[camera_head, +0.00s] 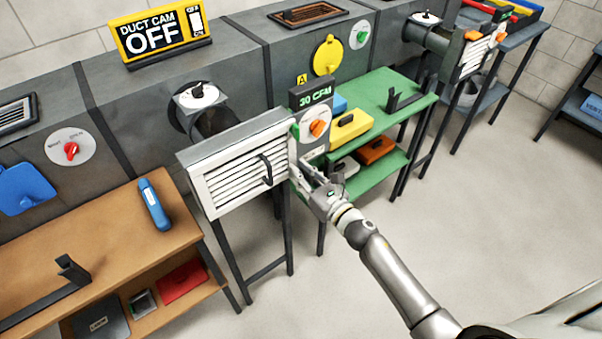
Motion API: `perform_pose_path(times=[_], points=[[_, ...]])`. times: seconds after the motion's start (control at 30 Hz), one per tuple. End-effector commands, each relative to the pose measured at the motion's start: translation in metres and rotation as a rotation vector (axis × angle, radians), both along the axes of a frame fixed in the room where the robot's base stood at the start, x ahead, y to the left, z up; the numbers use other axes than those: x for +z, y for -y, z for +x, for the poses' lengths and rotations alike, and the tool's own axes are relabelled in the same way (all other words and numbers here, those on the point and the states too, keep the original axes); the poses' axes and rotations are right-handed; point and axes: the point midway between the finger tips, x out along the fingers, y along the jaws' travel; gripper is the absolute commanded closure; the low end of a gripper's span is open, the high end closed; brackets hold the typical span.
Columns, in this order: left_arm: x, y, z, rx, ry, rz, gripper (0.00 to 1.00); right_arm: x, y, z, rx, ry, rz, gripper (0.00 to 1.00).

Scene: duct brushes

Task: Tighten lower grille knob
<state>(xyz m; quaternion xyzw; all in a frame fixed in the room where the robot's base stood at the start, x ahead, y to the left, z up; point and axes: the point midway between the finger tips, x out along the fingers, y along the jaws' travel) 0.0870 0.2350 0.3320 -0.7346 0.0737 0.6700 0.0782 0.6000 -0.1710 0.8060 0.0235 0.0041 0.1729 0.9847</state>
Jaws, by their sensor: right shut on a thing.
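The white louvred grille (232,164) stands at the duct opening in the middle left, with a dark handle (265,170) on its face. My right gripper (304,174) is at the lower right edge of the grille, shut on what appears to be the lower grille knob. The knob itself is hidden by the fingers. An orange knob (317,127) shows above the gripper, near the 30 CFM display (315,96). My left gripper is out of view.
A green shelf unit (385,92) with yellow and orange boxes stands just right of the gripper. The duct run (140,90) fills the back. The floor at the right is clear.

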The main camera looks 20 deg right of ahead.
Motion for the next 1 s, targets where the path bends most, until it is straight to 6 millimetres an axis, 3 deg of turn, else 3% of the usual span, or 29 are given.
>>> perform_pose_path(times=[0.27, 1.0], points=[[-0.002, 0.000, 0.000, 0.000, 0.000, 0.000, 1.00, -0.001, 0.003, 0.001, 0.001, -0.061, 0.167, 1.00], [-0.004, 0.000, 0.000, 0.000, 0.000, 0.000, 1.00, -0.008, 0.014, 0.005, 0.000, -0.300, 0.826, 1.00]])
